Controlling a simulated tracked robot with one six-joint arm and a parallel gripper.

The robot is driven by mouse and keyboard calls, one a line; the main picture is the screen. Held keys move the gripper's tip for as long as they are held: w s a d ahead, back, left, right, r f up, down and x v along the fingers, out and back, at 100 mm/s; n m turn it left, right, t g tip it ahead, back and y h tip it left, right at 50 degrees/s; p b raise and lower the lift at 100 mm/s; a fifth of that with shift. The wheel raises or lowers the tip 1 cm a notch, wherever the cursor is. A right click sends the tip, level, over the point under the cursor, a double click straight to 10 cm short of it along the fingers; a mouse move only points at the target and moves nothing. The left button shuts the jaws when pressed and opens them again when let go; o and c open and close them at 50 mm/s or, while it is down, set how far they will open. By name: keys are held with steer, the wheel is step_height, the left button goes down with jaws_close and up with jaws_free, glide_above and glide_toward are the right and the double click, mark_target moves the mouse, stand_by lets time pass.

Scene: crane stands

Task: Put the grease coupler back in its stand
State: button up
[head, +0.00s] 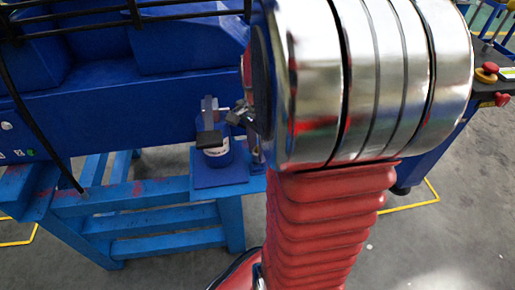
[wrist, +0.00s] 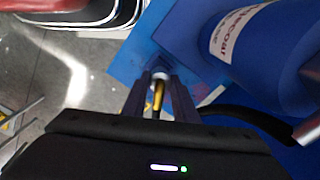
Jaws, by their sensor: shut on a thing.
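In the wrist view, my gripper (wrist: 161,84) is shut on the grease coupler (wrist: 158,96), a slim piece with a yellow band and a pale tip between the two dark fingers. The tip points away from me, over a blue plate (wrist: 135,63). A dark blue shape just beyond the tip may be the stand; I cannot tell whether the coupler touches it. In the head view, my arm's silver and red links hide much of the area around my gripper, and I cannot make out the coupler there.
A blue drum (wrist: 260,45) with a white label stands close on the right in the wrist view; the drum (head: 218,152) is on a blue shelf in the head view. A black hose (wrist: 255,122) curves past the fingers. A blue frame (head: 150,216) stands left; grey floor is open.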

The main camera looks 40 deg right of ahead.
steer(key=shift+f, duration=0.4)
steer(key=shift+f, duration=0.35)
steer(key=shift+f, duration=0.35)
steer(key=o, duration=1.2)
steer(key=shift+r, duration=2.45)
steer(key=shift+r, duration=0.1)
step_height(320, 180, up, 14)
steer(key=shift+f, duration=0.25)
